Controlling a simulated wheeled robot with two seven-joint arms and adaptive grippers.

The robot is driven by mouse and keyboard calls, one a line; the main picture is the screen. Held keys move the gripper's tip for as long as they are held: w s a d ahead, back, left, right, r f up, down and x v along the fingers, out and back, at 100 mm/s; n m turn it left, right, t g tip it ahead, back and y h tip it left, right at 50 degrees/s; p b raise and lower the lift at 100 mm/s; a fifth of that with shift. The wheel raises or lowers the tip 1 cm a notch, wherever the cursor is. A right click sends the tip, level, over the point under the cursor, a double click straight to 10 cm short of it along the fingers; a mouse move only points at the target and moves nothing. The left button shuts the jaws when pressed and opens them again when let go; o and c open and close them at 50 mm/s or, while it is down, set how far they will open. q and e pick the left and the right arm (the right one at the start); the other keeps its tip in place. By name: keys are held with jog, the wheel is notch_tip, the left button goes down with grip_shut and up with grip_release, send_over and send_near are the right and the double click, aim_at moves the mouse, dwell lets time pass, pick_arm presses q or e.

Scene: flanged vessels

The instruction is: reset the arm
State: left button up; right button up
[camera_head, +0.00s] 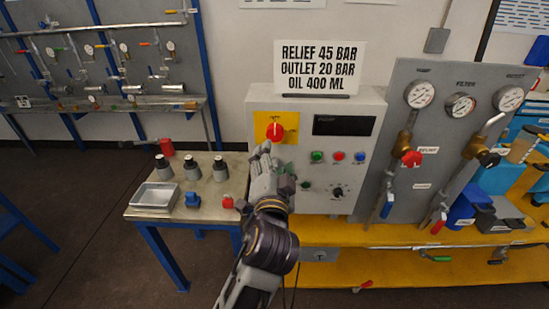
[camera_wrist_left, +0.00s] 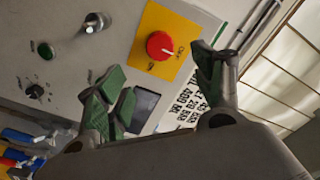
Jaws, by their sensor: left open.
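My left gripper (camera_head: 268,158) is in front of the grey control box (camera_head: 352,200), at its left side, just below the red rotary switch (camera_head: 274,131) on its yellow plate. In the left wrist view its two green-padded fingers (camera_wrist_left: 158,88) stand wide apart with nothing between them. The red switch (camera_wrist_left: 160,45) shows beyond the fingertips, and I see no contact with it. My left arm reaches up from the bottom of the head view and hides part of the box's lower left. My right gripper is not in view.
A small table (camera_head: 137,211) left of my arm holds a metal tray (camera_head: 154,196), several dark-capped vessels and blue and red parts. A gauge panel (camera_head: 440,150) with valves stands to the right. A sign (camera_head: 319,67) stands on the box. The floor at left is clear.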

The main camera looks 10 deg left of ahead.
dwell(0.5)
pick_arm(q)
jog(key=s+a+f+n+g, duration=0.15)
jog(key=a+f+g, duration=0.3)
jog(key=f, duration=0.75)
jog(key=s+a+f+n+g+h, duration=0.1)
jog(key=s+a+f+n+g, duration=0.1)
jog(key=s+a+f+g, duration=0.55)
jog(key=s+a+f+n+g+h, duration=0.2)
jog(key=s+f+n, duration=0.1)
jog(key=s+f, duration=0.85)
notch_tip(320, 180, down, 32)
jog(key=g, duration=0.1)
jog(key=s+a+f+g, duration=0.1)
jog(key=s+a+f, duration=0.1)
jog(key=s+f, duration=0.9)
jog(key=s+a+f, duration=0.2)
jog(key=s+f, duration=0.9)
jog(key=s, duration=0.1)
jog(key=shift+m+g, duration=0.35)
jog(key=shift+g, duration=0.05)
jog(key=shift+w+d, duration=0.1)
jog(key=shift+w, duration=0.15)
